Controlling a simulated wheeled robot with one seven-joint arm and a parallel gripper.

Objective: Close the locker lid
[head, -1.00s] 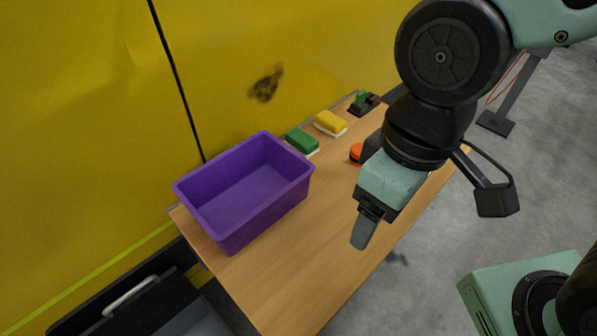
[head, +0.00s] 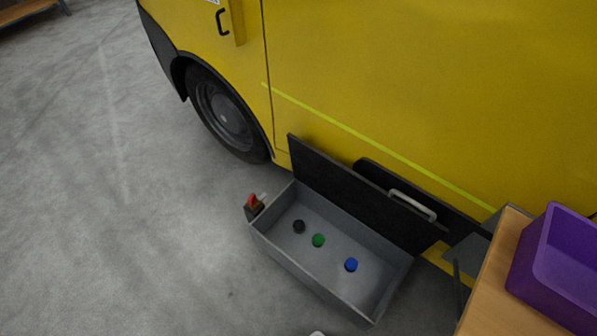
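The grey locker (head: 310,282) stands on the floor against the yellow vehicle, left of the table. Its black lid (head: 345,190) is open and stands up along the back edge, leaning toward the vehicle. A pale handle (head: 412,205) shows near the lid's upper right. Inside the locker lie a black cap-like piece (head: 299,227), a green one (head: 318,240) and a blue one (head: 351,265).
The wooden table (head: 497,290) with a purple bin (head: 565,262) stands close to the locker's right end. A small red-topped item (head: 253,205) is at the locker's left corner. The yellow vehicle (head: 400,90) blocks the back. Floor to the left and front is clear.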

